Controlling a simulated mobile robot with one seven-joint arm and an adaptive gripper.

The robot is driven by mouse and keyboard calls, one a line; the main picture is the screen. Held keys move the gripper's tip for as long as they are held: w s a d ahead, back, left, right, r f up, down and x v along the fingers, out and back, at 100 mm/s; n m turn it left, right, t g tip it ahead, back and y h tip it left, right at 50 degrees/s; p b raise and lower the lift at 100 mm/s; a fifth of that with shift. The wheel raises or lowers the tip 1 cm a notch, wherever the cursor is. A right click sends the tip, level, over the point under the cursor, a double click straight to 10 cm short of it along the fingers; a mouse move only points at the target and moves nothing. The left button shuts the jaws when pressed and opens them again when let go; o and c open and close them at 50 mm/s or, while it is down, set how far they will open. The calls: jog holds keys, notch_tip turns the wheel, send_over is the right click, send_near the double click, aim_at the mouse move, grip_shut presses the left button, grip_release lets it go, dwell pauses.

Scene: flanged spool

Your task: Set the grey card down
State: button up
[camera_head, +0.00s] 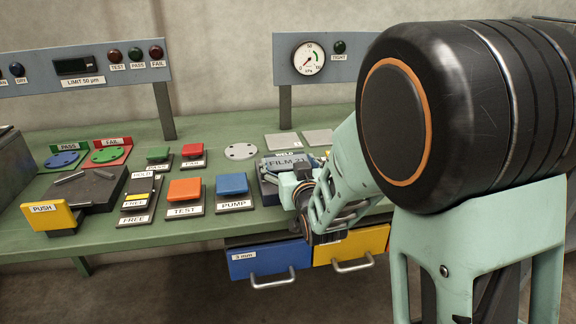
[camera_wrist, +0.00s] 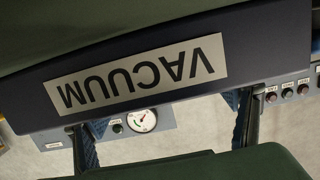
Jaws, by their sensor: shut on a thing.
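The grey card (camera_head: 288,162), marked FILM, is at the front right of the bench, over a dark fixture (camera_head: 268,189). My gripper (camera_head: 296,184) is at the card's near side and is shut on it. My wrist hides part of the card and fixture, so I cannot tell whether the card touches the fixture. In the wrist view, a dark block (camera_wrist: 35,115) with an upside-down VACUUM label (camera_wrist: 140,73) fills the middle. The gripper's dark fingers show beside it. The card cannot be made out clearly there.
PUMP (camera_head: 231,184) and TEST (camera_head: 185,189) buttons stand left of the fixture. A grey disc (camera_head: 240,151) and grey square plates (camera_head: 281,140) lie behind. A gauge panel (camera_head: 318,58) stands at the back. Blue (camera_head: 270,261) and yellow (camera_head: 351,244) drawers are below the bench edge.

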jog(key=shift+r, duration=0.15)
jog(key=o, duration=1.2)
jog(key=shift+o, duration=0.2)
jog(key=shift+r, duration=0.1)
